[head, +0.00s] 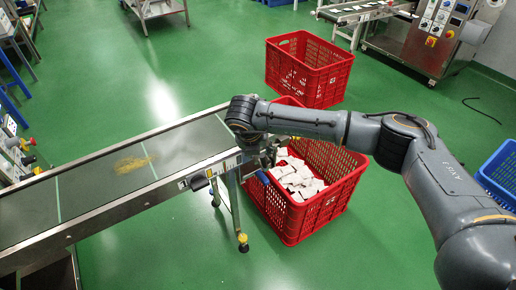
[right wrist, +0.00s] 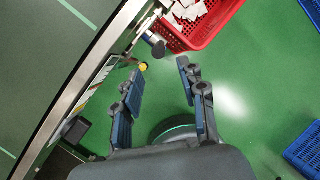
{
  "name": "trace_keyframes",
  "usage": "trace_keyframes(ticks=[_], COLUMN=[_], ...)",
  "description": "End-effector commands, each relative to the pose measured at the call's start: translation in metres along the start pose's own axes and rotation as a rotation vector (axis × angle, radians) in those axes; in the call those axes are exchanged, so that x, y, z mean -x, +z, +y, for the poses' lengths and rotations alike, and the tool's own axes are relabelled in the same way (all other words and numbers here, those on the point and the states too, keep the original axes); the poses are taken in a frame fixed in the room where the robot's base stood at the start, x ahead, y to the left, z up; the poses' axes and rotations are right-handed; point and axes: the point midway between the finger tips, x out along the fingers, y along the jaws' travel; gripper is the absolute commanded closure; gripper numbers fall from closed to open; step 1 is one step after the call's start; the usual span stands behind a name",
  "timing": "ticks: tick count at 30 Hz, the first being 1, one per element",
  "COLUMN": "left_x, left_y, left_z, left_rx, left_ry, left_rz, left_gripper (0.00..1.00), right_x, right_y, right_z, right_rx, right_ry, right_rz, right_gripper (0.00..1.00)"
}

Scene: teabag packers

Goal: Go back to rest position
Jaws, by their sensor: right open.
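My right gripper (right wrist: 160,72) is open and empty in the right wrist view, its two blue-grey fingers apart over green floor. In the head view my right arm reaches in from the right, and the right gripper (head: 265,165) hangs by the conveyor's end and the left side of the near red crate (head: 330,207). White teabag packets (head: 298,180) lie in that crate. The crate also shows at the top of the right wrist view (right wrist: 218,30). My left gripper is not in view.
The conveyor (head: 120,172) runs in from the left, with a yellow-brown patch on its belt. An empty-looking red crate (head: 308,72) stands behind. A blue crate (head: 498,172) is at the right edge. Machines stand at the back right. Green floor is clear in front.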

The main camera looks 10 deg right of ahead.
Motion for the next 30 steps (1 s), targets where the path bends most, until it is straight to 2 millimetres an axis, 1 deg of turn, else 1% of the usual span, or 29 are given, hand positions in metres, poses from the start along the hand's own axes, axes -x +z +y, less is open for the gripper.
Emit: trace_keyframes(ticks=[1, 3, 6, 20, 22, 23, 26, 29, 30], left_x=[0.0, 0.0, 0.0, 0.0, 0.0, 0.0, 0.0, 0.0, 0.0], left_y=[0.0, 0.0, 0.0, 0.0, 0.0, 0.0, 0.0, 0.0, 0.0], left_z=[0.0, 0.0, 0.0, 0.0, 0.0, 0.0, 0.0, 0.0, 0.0], left_rx=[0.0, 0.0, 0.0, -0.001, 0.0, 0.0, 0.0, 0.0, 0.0], left_ry=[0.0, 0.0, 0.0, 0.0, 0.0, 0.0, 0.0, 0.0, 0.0], left_rz=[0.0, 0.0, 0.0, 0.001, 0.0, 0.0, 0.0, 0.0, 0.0], left_gripper=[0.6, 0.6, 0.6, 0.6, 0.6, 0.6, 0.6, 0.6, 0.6], right_x=[0.007, 0.013, 0.018, 0.019, 0.019, 0.018, 0.017, 0.024, 0.031], right_y=[0.0, 0.0, 0.0, 0.0, -0.003, -0.006, -0.028, -0.069, -0.089], right_z=[0.0, 0.0, 0.0, 0.0, 0.002, 0.006, 0.03, 0.075, 0.097], right_rx=[0.001, 0.0, 0.0, 0.0, 0.004, 0.009, 0.04, 0.087, 0.103], right_ry=[0.001, 0.0, 0.0, -0.001, 0.009, 0.021, 0.117, 0.305, 0.403], right_rz=[0.0, 0.0, 0.0, 0.0, 0.006, 0.013, 0.064, 0.156, 0.201], right_gripper=[0.59, 0.59, 0.59, 0.59, 0.59, 0.59, 0.59, 0.59, 0.59])
